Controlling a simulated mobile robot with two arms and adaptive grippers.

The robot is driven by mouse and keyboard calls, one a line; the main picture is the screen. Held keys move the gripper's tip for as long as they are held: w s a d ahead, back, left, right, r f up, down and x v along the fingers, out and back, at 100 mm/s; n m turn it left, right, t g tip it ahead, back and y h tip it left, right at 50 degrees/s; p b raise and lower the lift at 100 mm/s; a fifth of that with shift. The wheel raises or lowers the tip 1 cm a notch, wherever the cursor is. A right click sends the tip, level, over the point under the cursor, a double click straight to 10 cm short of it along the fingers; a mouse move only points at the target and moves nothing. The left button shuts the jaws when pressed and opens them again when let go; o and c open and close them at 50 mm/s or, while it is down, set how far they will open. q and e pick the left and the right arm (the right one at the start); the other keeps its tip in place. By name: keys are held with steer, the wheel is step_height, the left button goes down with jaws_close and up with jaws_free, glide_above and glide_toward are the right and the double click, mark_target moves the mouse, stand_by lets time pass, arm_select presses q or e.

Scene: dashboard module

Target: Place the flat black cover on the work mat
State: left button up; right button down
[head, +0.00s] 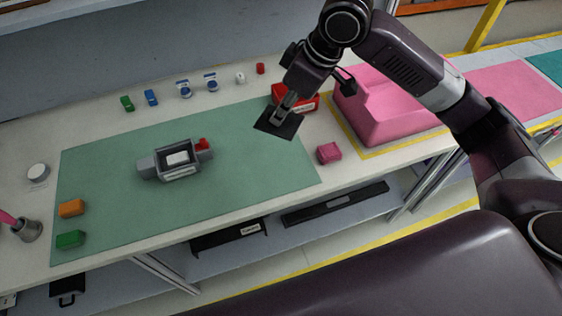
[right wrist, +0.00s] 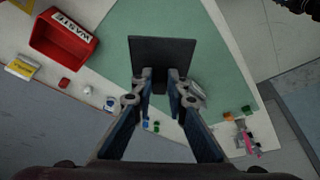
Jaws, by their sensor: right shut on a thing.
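The flat black cover (head: 278,123) is a thin dark square, held by my right gripper (head: 285,104) near the right end of the green work mat (head: 235,165). In the right wrist view the cover (right wrist: 162,54) stands out beyond the fingertips of the right gripper (right wrist: 160,76), which are shut on its near edge. The cover appears to be above the mat; the exact gap cannot be told. A grey dashboard module (head: 177,160) with a red part sits on the mat left of the cover. My left gripper is not in view.
A red waste bin (head: 308,99) stands just behind the cover, and a pink tub (head: 385,112) is to the right. A pink block (head: 328,153) is near the mat's right edge. Orange (head: 72,208) and green (head: 70,239) blocks lie at the left. The mat's middle right is clear.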

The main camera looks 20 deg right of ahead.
step_height(320, 180, down, 14)
steer(key=shift+d+p, duration=0.1)
steer(key=shift+p, duration=0.5)
step_height(320, 180, down, 3)
steer(key=shift+f, duration=0.2)
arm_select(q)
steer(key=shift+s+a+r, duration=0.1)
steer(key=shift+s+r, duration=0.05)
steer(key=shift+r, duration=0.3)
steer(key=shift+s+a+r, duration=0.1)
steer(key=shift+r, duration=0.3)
arm_select(e)
steer(key=shift+f, duration=0.35)
steer(key=shift+f, duration=0.1)
steer(key=c, duration=1.9)
jaws_free()
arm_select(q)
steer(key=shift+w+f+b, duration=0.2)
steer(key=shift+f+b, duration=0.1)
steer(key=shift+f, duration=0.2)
arm_select(e)
steer(key=v, duration=1.2)
